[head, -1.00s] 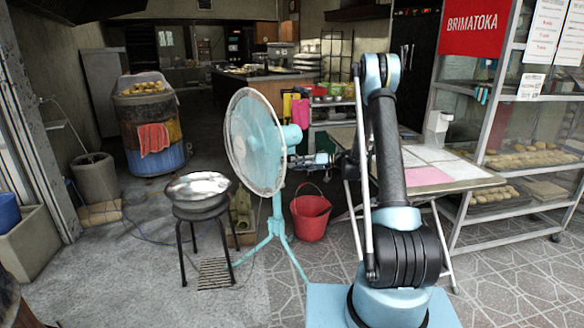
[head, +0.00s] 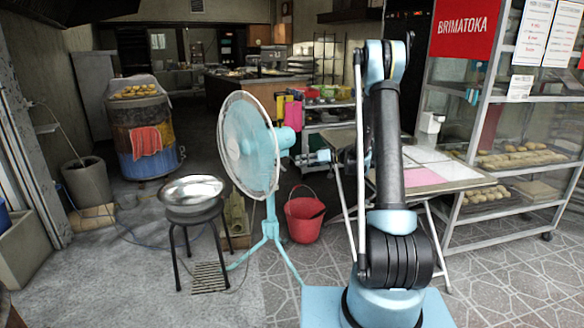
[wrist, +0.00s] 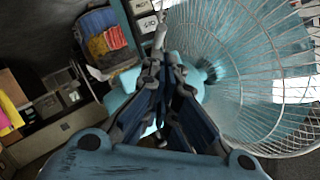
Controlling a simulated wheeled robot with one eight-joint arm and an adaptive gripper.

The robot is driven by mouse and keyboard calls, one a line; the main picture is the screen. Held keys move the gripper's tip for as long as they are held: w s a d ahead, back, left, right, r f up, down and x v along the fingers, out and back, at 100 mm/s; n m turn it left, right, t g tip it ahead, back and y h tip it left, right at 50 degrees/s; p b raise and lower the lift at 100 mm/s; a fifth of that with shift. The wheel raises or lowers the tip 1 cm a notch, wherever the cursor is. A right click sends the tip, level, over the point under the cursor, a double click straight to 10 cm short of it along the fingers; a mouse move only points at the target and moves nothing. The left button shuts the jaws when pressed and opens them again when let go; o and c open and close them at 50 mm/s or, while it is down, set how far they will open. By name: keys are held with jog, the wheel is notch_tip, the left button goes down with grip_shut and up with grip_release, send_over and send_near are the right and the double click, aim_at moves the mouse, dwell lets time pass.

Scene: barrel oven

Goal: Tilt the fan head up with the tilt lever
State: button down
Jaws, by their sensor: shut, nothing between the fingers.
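The light blue pedestal fan stands left of my arm in the head view, its round caged head (head: 250,145) facing left and its pole on splayed legs. Its motor housing (head: 283,139) is behind the cage. My gripper (head: 302,158) is just right of and a little below the housing.
A red bucket (head: 304,217) stands on the floor right of the fan pole. A stool with a metal bowl (head: 191,191) is left of the fan. A tiled table (head: 440,172) and a glass display case (head: 515,155) are on the right. Open floor lies front left.

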jog(key=s+d+r+n+t+h, duration=0.1)
jog(key=s+d+r+t+h, duration=0.15)
jog(key=s+d+r, duration=0.3)
jog(key=f+x, duration=0.2)
jog(key=x, duration=1.1)
jog(key=shift+s+f, duration=0.2)
jog(key=shift+s, duration=0.1)
jog(key=shift+w+f, duration=0.1)
